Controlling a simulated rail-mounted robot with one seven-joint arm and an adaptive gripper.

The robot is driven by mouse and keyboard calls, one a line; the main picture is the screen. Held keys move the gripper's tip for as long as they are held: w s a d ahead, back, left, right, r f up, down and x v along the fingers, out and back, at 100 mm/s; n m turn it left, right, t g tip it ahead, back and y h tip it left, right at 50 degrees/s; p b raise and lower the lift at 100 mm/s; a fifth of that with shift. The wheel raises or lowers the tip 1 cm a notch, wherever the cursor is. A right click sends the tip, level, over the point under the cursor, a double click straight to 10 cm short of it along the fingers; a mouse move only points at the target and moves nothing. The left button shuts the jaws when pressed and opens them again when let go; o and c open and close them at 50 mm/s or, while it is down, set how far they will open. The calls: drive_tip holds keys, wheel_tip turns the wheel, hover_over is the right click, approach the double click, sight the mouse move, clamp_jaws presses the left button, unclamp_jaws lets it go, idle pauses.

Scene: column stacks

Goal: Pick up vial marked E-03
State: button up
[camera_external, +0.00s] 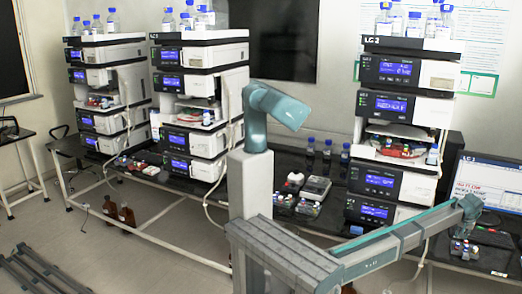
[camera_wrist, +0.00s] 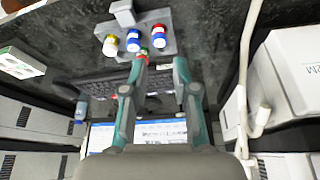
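Several small vials with coloured caps stand on a grey holder (camera_wrist: 172,47) in the wrist view. Another red and green cap (camera_wrist: 143,52) is partly hidden by my left fingertip. No marking is legible, so I cannot tell which is E-03. My gripper (camera_wrist: 160,66) is open, with nothing seen between its fingers. In the external view, the vials (camera_external: 464,250) stand below my arm's end at the lower right.
A keyboard (camera_wrist: 100,87) and a lit monitor (camera_wrist: 165,133) show in the wrist view. The monitor (camera_external: 487,185) is close behind my arm's end in the external view. A tall instrument stack (camera_external: 405,100) stands left of it. A pale cable (camera_wrist: 246,70) hangs at right in the wrist view.

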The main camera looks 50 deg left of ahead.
sight(458, 244)
drive_tip(key=shift+p+x, duration=1.25)
drive_tip(key=shift+x, duration=3.45)
drive_tip(key=c, duration=0.5)
